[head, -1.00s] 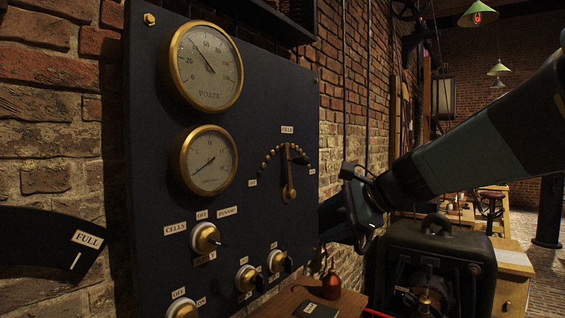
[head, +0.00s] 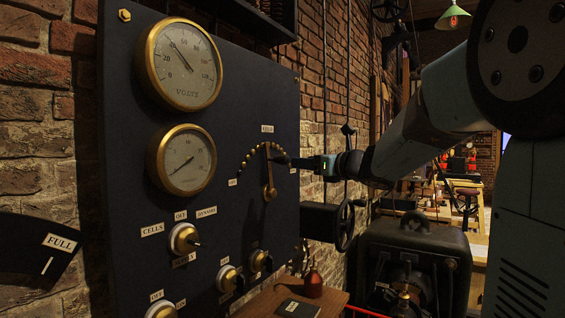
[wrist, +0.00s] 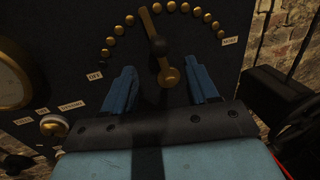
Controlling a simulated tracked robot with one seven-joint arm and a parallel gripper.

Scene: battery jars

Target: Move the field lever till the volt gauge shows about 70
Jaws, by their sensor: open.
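The field lever (head: 268,172) is a brass arm on the dark panel, standing almost upright below an arc of brass studs. In the wrist view the lever (wrist: 151,24) leans slightly left and has a black knob (wrist: 160,46). My gripper (head: 286,160) is at the panel beside the lever. In the wrist view my gripper (wrist: 160,86) is open, with one blue finger on each side of the lever's line and gaps to both. Whether the fingertips reach the knob's depth is unclear. The volt gauge (head: 185,63) is the upper brass-rimmed dial; its needle points up-left, near 40.
A second gauge (head: 182,160) sits below the volt gauge. A cells/dynamo switch (head: 184,238) and several other knobs are lower on the panel. A handwheel (head: 345,225) stands right of the panel. A small shelf (head: 265,300) holds a red-brown bottle (head: 313,284).

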